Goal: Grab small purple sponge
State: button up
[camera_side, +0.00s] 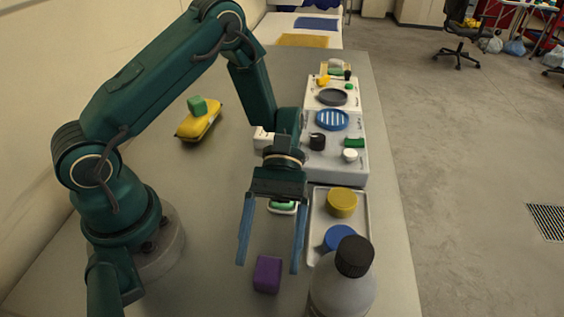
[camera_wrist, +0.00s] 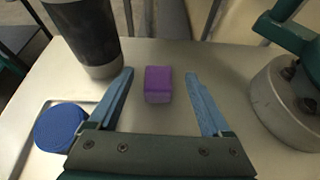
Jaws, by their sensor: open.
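The small purple sponge (camera_side: 267,274) is a block lying on the grey table near its front. In the wrist view the sponge (camera_wrist: 158,84) sits roughly midway between the two fingers, a little beyond their tips. My gripper (camera_side: 270,267) is open and empty, with its blue fingers pointing down towards the sponge. In the wrist view my gripper (camera_wrist: 160,74) shows a wide gap, and neither finger touches the sponge. How high the fingertips are above the table is hard to tell.
A grey bottle with a black cap (camera_side: 354,257) stands right of the sponge. A tray (camera_side: 316,222) holds a yellow round piece (camera_side: 342,203) and a blue one (camera_side: 340,238). A green block (camera_side: 197,105) rests on a yellow sponge (camera_side: 200,121). White units (camera_side: 345,170) stand behind.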

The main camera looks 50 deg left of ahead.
aim_at(265, 288)
jog(key=shift+s+d+f+n+h, duration=0.1)
jog(key=shift+d+f+n+h, duration=0.1)
jog(key=shift+f+n+h, duration=0.15)
jog(key=shift+x, duration=2.55)
grip_shut()
